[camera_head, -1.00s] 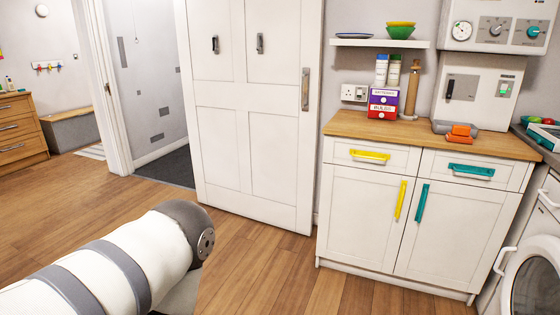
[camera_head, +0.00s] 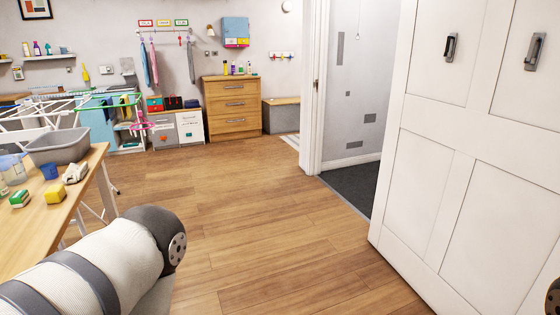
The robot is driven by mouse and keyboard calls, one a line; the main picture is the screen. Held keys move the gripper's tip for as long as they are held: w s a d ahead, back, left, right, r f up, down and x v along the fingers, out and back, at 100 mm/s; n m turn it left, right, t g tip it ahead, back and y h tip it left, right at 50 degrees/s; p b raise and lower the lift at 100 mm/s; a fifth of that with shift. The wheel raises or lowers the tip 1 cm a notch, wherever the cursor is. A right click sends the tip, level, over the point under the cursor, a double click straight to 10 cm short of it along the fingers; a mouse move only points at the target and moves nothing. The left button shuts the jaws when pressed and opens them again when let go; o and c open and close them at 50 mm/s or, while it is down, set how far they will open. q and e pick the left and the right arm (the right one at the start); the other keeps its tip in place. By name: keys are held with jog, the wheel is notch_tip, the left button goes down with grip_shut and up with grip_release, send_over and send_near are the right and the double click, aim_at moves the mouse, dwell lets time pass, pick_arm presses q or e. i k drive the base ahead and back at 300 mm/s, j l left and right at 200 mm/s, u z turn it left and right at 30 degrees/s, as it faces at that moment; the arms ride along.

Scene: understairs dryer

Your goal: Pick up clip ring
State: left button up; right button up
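A small pink ring-shaped thing (camera_head: 140,123) shows at the far left, by the end of the drying rack. It may be the clip ring, but it is too small to be sure. A link of my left arm fills the lower left, and its gripper is out of view. A dark bit of what may be my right arm shows at the lower right edge. Its gripper is also out of view.
A wooden table (camera_head: 90,180) with a grey tub (camera_head: 58,147) and a yellow block (camera_head: 55,192) stands at left. Behind it is a drying rack (camera_head: 45,108). A wooden drawer chest (camera_head: 232,107) stands at the back. A white panelled door (camera_head: 440,165) blocks the right. The middle floor is clear.

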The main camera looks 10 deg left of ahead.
aim_at(139, 113)
jog(key=i+j+u, duration=0.4)
jog(key=i, duration=0.25)
jog(key=i+u, duration=0.4)
jog(key=i, duration=0.25)
jog(key=i+l+u, duration=0.1)
jog(key=i+u, duration=0.3)
jog(key=i, duration=0.25)
